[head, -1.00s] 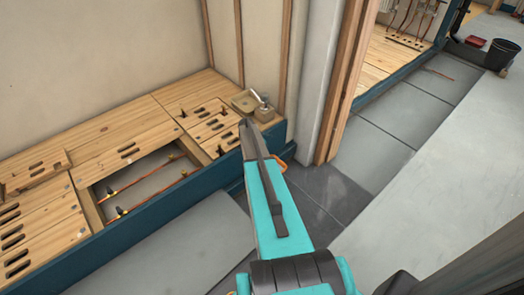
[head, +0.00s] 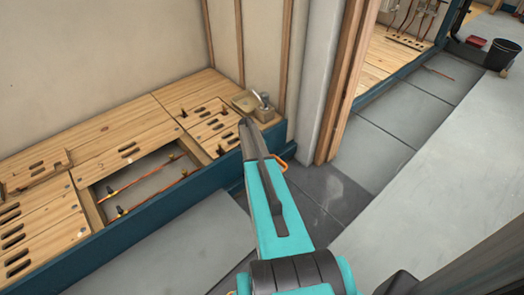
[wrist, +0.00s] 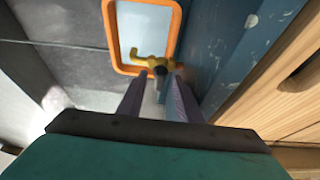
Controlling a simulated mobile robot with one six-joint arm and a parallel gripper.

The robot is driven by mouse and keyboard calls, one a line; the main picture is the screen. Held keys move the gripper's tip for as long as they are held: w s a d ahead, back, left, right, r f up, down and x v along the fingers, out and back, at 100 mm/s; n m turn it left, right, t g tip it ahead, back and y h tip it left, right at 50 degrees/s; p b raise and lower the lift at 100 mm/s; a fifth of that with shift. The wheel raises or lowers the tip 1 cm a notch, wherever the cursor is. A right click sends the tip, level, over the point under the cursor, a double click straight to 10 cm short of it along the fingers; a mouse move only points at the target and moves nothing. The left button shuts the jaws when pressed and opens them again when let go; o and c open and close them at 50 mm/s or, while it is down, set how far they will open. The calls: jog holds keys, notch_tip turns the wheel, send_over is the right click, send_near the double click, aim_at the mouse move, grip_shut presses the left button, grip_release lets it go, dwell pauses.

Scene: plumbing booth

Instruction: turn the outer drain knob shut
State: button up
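In the wrist view a brass drain fitting (wrist: 147,59) with a small dark knob (wrist: 160,72) stands out over an orange-rimmed tray (wrist: 121,68). I take this as the outer drain knob. My gripper (wrist: 159,82) has its two fingers apart, one on each side of the knob, with the knob at or just beyond the tips. I see gaps beside the knob and cannot make out contact. The knob's turn angle is unclear. In the head view my arm hides the gripper and knob; only a bit of the tray's orange rim (head: 284,163) shows.
A blue plinth (head: 150,213) runs close beside the gripper, below the wooden deck (head: 130,112). An open hatch (head: 150,180) shows copper pipes. A soap dispenser (head: 264,101) stands at the deck's corner. A grey post (head: 317,80) rises nearby. The floor to the right (head: 430,190) is clear.

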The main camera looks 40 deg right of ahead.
jog(key=p+v, duration=0.3)
jog(key=v, duration=1)
jog(key=shift+a+r, duration=0.2)
jog(key=shift+r, duration=0.1)
